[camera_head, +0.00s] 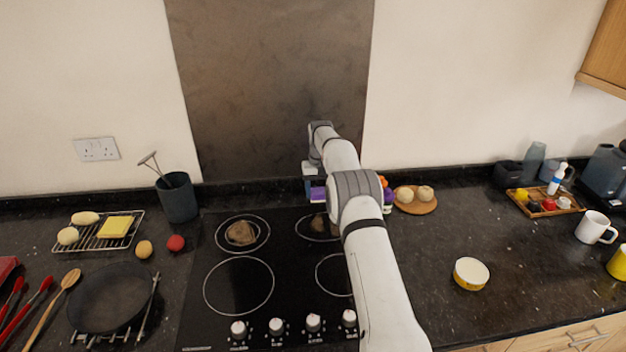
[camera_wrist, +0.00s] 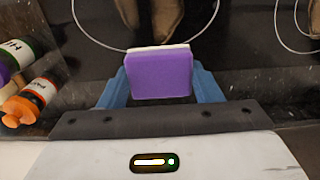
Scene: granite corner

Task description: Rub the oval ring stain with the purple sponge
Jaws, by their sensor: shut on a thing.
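My gripper (camera_wrist: 160,88) is shut on the purple sponge (camera_wrist: 158,75), with a blue finger at each side and a pale layer along its far edge. In the head view, the sponge (camera_head: 318,195) shows as a purple strip beside my arm, near the back of the hob. A brown stain (camera_head: 318,223) lies in the back right burner ring, partly hidden by my arm; it also shows in the wrist view (camera_wrist: 166,14), just beyond the sponge. Another brown stain (camera_head: 241,233) lies in the back left ring. I cannot tell which is the oval ring, or whether the sponge touches the hob.
Bottles (camera_wrist: 22,100) stand close beside the gripper. A round board (camera_head: 418,207) with two pale round items is to the right of the hob. A utensil pot (camera_head: 177,198) and a dark pan (camera_head: 110,298) are to its left. The front left burner (camera_head: 239,286) is clear.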

